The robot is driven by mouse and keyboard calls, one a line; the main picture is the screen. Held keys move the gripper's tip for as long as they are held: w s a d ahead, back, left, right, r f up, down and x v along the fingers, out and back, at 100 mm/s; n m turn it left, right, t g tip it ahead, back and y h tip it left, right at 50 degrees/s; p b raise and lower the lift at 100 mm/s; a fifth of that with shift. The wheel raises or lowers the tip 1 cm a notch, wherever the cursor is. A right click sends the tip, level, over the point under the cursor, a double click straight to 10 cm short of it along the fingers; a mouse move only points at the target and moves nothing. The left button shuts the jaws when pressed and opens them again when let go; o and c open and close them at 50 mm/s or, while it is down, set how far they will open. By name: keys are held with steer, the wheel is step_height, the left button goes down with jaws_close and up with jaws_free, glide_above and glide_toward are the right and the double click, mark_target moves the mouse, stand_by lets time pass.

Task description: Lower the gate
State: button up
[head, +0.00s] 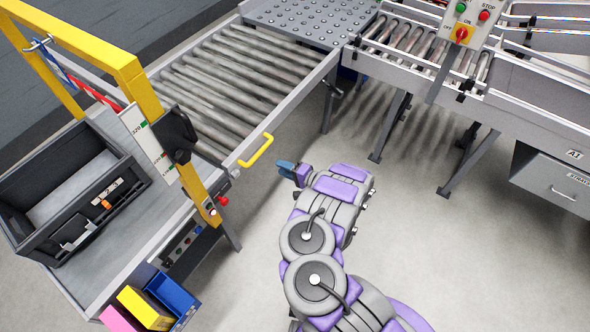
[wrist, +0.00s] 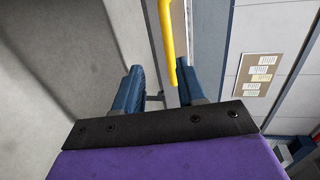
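A roller conveyor section (head: 235,75), which looks like the gate, lies about level between the workbench and the ball-top plate. A yellow handle (head: 257,151) sticks out from its near side rail. The handle also shows in the wrist view (wrist: 167,38), its lower end close to the right finger; I cannot tell if they touch. My gripper (head: 285,168) is just right of and below the handle in the head view. In the wrist view, my gripper's blue fingers (wrist: 158,78) are apart with nothing held between them.
A yellow frame (head: 92,45) stands over the workbench at left, with a dark bin (head: 70,195) below. A ball-top plate (head: 310,20) and another conveyor with a control box (head: 470,22) stand at the back right. The floor around my arm is clear.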

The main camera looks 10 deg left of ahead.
steer(key=p+v, duration=0.1)
steer(key=v, duration=0.3)
steer(key=shift+s+d+p, duration=0.2)
steer(key=shift+d+p, duration=0.05)
steer(key=shift+p, duration=0.1)
